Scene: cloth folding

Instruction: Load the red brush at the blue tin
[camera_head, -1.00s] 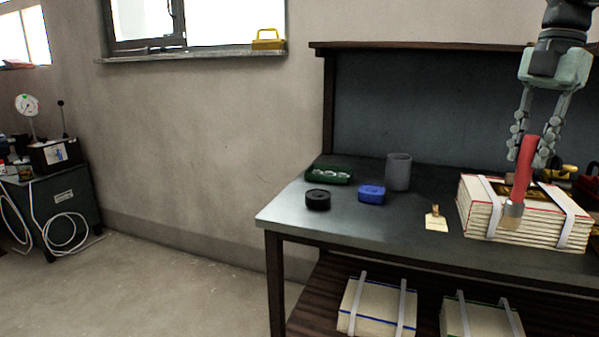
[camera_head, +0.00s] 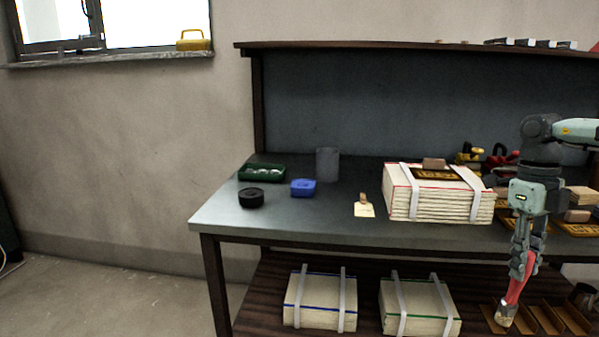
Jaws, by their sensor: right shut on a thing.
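The red brush (camera_head: 513,291) hangs bristles down in my right gripper (camera_head: 523,262), which is shut on its handle. The brush is in front of the bench's front edge, at the lower right, and its pale bristle end shows against the lower shelf. The blue tin (camera_head: 303,187) sits on the bench top (camera_head: 290,220) toward the left, well apart from the brush. Its top looks closed, with a small recess, but the detail is too small to tell. My left gripper is not in view.
A black round tin (camera_head: 251,198), a green tray (camera_head: 262,172) and a grey cup (camera_head: 327,164) stand near the blue tin. A tag (camera_head: 364,207) lies beside a strapped book stack (camera_head: 437,205). Bench front left is clear. Strapped bundles (camera_head: 320,301) sit on the lower shelf.

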